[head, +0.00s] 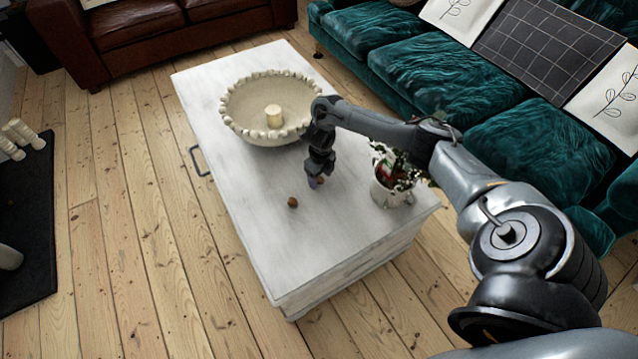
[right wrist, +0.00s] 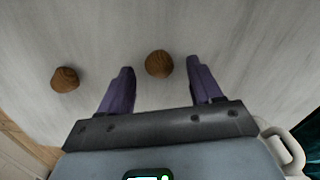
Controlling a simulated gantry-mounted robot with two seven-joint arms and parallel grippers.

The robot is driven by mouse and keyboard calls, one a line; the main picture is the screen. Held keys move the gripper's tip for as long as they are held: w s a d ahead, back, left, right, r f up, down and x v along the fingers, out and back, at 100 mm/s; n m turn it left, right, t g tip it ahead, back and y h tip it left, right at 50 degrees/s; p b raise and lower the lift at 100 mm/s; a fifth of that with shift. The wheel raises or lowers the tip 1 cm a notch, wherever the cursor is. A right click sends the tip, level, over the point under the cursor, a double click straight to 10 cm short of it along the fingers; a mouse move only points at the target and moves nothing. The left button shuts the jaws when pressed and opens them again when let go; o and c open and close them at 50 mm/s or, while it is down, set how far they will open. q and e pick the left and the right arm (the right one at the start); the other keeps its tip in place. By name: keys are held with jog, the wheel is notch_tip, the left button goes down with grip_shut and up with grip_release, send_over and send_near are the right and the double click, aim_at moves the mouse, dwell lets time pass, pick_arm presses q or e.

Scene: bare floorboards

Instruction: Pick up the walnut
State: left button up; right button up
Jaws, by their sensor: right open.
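Two brown walnuts lie on the white wooden table. One walnut (right wrist: 159,64) shows between the tips of my right gripper's purple fingers in the right wrist view, touching neither. In the head view this walnut (head: 321,180) is partly hidden by the gripper. The other walnut (head: 292,202) lies apart on the bare tabletop, and shows left of the fingers in the right wrist view (right wrist: 65,79). My right gripper (head: 315,183) points down over the table, open and empty. My left gripper is in neither view.
A beaded-rim bowl (head: 240,125) with a candle (head: 273,115) stands behind my gripper on the white table (head: 250,232). A potted plant in a white pot (head: 392,192) stands close on the right. The table's front part is clear. A teal sofa (head: 440,70) is beyond.

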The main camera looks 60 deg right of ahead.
jog(key=shift+f, duration=0.4)
jog(key=shift+c, duration=0.8)
jog(key=c, duration=0.9)
jog(key=shift+c, duration=0.2)
jog(key=shift+r, duration=0.2)
